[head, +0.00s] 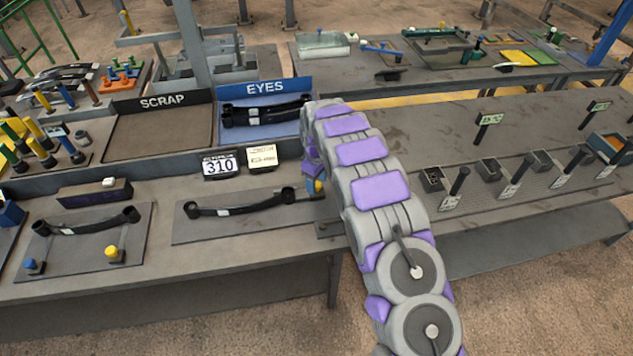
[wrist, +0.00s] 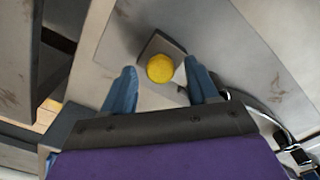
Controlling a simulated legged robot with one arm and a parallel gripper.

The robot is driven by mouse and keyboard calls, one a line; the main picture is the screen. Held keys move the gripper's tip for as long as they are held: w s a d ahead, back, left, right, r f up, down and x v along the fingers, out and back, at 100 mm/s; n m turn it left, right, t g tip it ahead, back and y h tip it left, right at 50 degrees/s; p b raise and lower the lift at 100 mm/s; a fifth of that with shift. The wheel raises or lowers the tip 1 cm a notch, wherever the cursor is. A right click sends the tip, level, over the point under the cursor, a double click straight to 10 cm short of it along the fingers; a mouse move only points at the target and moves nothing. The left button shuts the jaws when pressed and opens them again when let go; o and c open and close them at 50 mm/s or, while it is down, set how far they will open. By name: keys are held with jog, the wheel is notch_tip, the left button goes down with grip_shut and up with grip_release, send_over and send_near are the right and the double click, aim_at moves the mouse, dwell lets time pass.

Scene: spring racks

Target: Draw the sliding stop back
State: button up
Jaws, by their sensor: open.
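The sliding stop appears to be the yellow round knob on a small square grey block. In the wrist view the knob (wrist: 159,69) sits between the two blue fingers of my gripper (wrist: 159,66), which is open with a gap on each side of it. In the head view the yellow knob (head: 319,186) shows at the right end of a grey plate (head: 205,232), just left of my arm. A black leaf spring (head: 240,205) lies on that plate; the knob is close to its right end. My gripper is mostly hidden behind my arm in the head view.
A second plate at left holds another spring (head: 85,222), a blue knob (head: 32,266) and a yellow knob (head: 111,252). Behind are a 310 sign (head: 220,165), the SCRAP bay (head: 160,135) and the EYES tray (head: 228,138) holding springs. Upright handles (head: 460,181) stand on the right.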

jog(key=shift+f, duration=0.15)
grip_shut()
dwell(0.5)
